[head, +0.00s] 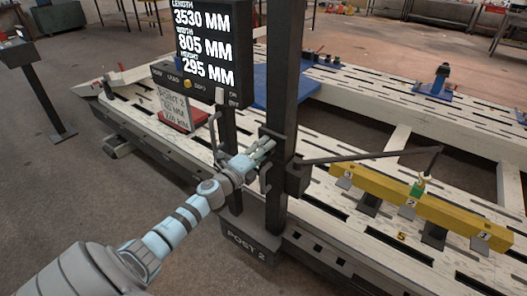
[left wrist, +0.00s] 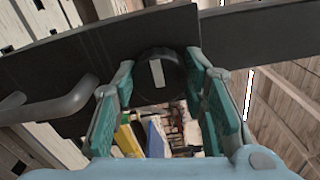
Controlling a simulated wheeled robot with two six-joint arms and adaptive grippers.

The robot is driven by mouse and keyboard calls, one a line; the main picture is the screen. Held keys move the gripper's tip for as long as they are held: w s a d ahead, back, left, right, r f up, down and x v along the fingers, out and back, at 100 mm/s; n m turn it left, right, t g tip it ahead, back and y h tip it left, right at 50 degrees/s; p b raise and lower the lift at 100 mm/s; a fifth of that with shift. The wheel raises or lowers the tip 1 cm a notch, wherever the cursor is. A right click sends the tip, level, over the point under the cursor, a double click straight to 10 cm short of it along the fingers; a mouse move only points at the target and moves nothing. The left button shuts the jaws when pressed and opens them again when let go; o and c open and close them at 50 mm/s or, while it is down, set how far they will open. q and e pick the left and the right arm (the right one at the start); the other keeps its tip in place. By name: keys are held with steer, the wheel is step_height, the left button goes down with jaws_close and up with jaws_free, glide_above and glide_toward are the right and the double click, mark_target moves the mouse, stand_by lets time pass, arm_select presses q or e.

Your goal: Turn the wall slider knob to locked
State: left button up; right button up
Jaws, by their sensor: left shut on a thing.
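The knob (left wrist: 158,76) is a dark round disc with a pale bar mark, seen face-on in the left wrist view. The mark stands nearly upright, leaning slightly. My left gripper (left wrist: 160,68) has its teal fingers on either side of the knob and is shut on it. In the head view my left gripper (head: 262,153) is at the black upright post (head: 281,85), just left of the slider's dark block (head: 298,177). The knob is hidden there by the gripper and post. No lock lettering is readable. My right gripper is not in view.
A thin dark arm (head: 370,156) runs right from the slider to a pointer above a yellow beam (head: 460,222) on the slotted bench (head: 340,225). A display (head: 204,50) reads 3530, 805 and 295 MM.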

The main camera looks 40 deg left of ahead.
arm_select(q)
steer(key=o, duration=1.2)
steer(key=shift+c, duration=0.2)
